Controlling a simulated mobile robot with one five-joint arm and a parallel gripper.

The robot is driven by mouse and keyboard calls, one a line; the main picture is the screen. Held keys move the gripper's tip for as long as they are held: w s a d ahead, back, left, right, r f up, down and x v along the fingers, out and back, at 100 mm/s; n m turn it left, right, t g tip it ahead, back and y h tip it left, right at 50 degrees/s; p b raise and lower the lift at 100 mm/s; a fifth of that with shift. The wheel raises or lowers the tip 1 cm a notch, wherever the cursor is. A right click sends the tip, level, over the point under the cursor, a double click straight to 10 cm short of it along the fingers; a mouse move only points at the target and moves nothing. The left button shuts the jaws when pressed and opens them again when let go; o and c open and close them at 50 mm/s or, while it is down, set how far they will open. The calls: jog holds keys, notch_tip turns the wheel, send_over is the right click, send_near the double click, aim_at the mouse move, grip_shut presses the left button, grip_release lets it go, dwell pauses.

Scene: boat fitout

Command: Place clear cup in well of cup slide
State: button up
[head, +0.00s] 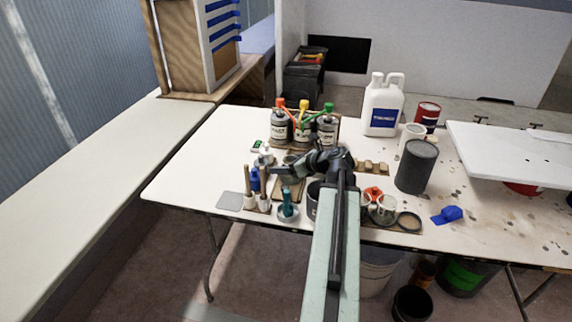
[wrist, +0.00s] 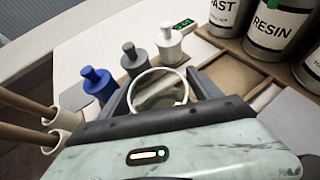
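The clear cup (wrist: 159,90) has a pale round rim and stands between the two dark fingers of my gripper (wrist: 158,84) in the wrist view. The fingers appear to press on it from both sides. I look down into its open top, and its base is hidden. A wooden tray with a square recess (wrist: 236,74), which looks like the cup slide, lies to the right of the cup. In the head view my gripper (head: 268,164) reaches left over the table, and the cup is too small to make out clearly.
Blue, grey and white small bottles (wrist: 133,60) stand just beyond and left of the cup. Large bottles, one marked RESIN (wrist: 270,28), stand behind the tray. White holders with wooden sticks (wrist: 52,138) are at left. A dark can (head: 416,166) stands on the table's right side.

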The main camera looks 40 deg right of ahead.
jog(key=p+v, duration=0.5)
jog(key=v, duration=0.7)
jog(key=shift+d+p, duration=0.25)
jog(key=shift+p, duration=0.15)
jog(key=shift+w, duration=0.1)
